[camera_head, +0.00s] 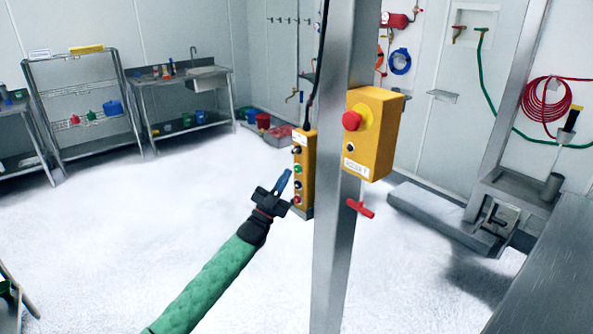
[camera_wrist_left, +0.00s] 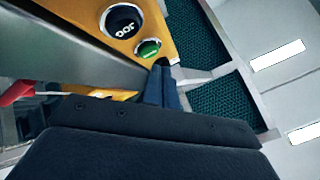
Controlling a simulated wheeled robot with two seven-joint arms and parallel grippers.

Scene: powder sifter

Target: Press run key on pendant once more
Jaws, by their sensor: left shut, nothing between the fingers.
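The yellow pendant (camera_head: 307,150) hangs by a black cable on the left side of the steel post. Its face carries a column of dark, green and red buttons. In the left wrist view, the pendant (camera_wrist_left: 165,38) shows a black button (camera_wrist_left: 122,21) with white lettering and a green button (camera_wrist_left: 148,48). My left gripper (camera_head: 284,181) is shut and empty, its blue fingers pointing up beside the pendant's lower button face. In the left wrist view the fingertips (camera_wrist_left: 161,66) are close to the green button; I cannot tell whether they touch it. My right gripper is not in view.
The steel post (camera_head: 337,230) stands right beside the pendant. It carries a yellow box (camera_head: 375,137) with a red mushroom button (camera_head: 352,121), and a red handle (camera_head: 360,208) is below. A steel surface (camera_head: 550,280) is at lower right. The floor at left is open.

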